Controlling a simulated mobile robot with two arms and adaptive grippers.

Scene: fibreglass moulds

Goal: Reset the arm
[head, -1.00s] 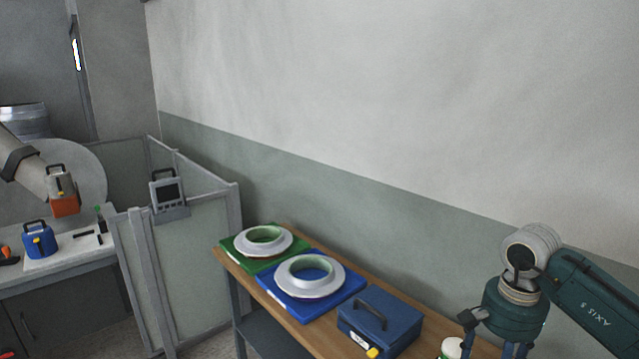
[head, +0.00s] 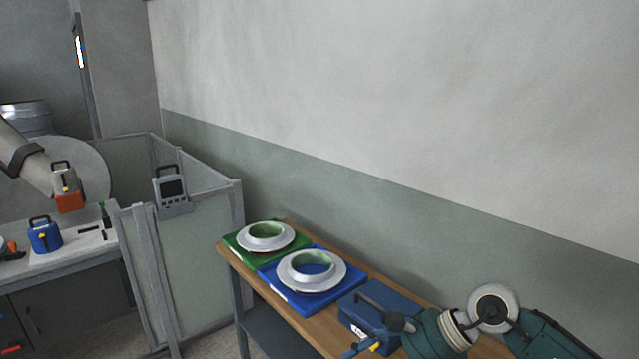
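My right arm (head: 545,335), dark teal with a pale round joint, comes in from the lower right corner. Its wrist (head: 438,335) points left, low over the near end of the wooden bench. My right gripper (head: 385,337) is at the bottom edge, in front of the blue case (head: 375,298) and overlapping it in the picture. I cannot tell whether it touches the case, and its fingers are too small and partly cut off to judge their opening. My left gripper is not in view.
On the bench (head: 285,316) lie a green mould (head: 238,246) and a blue mould (head: 318,302), each bearing a white ring. A grey-framed fence (head: 190,260) stands left of it. Behind it are a white-topped counter (head: 60,268) and a beige machine arm (head: 28,165). A plain wall runs behind the bench.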

